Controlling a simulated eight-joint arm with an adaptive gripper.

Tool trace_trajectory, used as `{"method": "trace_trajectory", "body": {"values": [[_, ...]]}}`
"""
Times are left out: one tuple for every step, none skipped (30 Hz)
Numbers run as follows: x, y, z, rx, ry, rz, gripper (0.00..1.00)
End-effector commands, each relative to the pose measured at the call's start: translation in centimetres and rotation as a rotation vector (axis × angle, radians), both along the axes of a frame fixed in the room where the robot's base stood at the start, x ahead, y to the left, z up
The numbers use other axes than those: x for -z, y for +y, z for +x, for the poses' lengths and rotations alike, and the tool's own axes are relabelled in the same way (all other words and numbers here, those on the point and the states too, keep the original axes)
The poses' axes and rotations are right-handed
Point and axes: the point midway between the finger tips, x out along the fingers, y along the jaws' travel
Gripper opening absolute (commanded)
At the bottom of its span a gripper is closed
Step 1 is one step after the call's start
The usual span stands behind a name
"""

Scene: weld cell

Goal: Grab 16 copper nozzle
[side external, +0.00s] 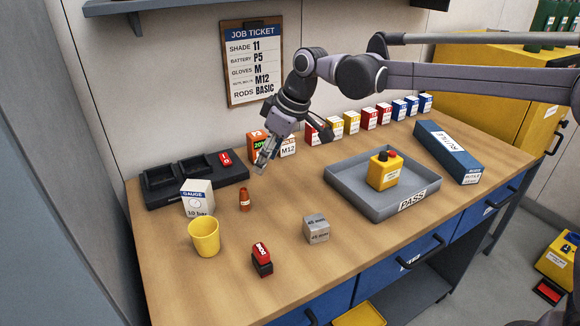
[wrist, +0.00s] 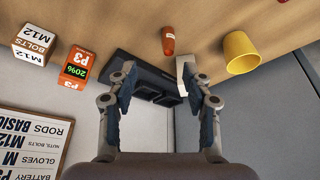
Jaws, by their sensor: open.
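The copper nozzle (side external: 244,200) is a small orange-brown tapered cylinder standing upright on the wooden bench, between the gauge box and the grey block. It also shows in the wrist view (wrist: 168,42), near the top centre; any number on it is too small to read. My gripper (side external: 263,166) is open and empty, above the bench, up and to the right of the nozzle in the side view. In the wrist view my gripper (wrist: 157,72) has its two fingers spread wide, and the nozzle lies beyond the fingertips, apart from them.
A white gauge box (side external: 197,198) and yellow cup (side external: 204,237) stand near the nozzle. A black charger dock (side external: 165,192), orange P3 box (wrist: 76,65) and M12 bolts box (wrist: 34,45) are behind. A grey block (side external: 316,229), red-black battery (side external: 262,260) and PASS tray (side external: 345,180) are also on the bench.

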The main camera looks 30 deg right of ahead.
Motion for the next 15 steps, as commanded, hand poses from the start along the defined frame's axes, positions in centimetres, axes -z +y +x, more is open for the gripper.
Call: {"method": "trace_trajectory", "body": {"values": [[0.5,0.9,0.6,-0.02,0.006,-0.001,0.5],[0.7,1.3,0.9,-0.029,0.008,-0.003,0.5],[0.9,1.7,1.1,-0.041,0.011,-0.004,0.5],[1.1,1.9,1.2,-0.048,0.012,-0.004,0.5],[1.2,2.1,1.3,-0.052,0.013,-0.005,0.5],[1.4,2.4,1.5,-0.057,0.014,-0.005,0.5],[1.6,2.5,1.6,-0.059,0.015,-0.006,0.5],[1.8,2.6,1.7,-0.06,0.016,-0.005,0.5],[2.2,2.7,1.8,-0.061,0.015,-0.005,0.5],[2.5,2.8,1.9,-0.061,0.016,-0.005,0.5],[3.0,2.9,2.0,-0.061,0.015,-0.005,0.5],[3.5,3.0,2.2,-0.061,0.015,-0.005,0.5],[4.0,3.1,2.3,-0.061,0.015,-0.005,0.5],[4.4,3.3,2.4,-0.06,0.016,-0.005,0.5],[4.9,3.4,2.6,-0.06,0.016,-0.005,0.5]]}}
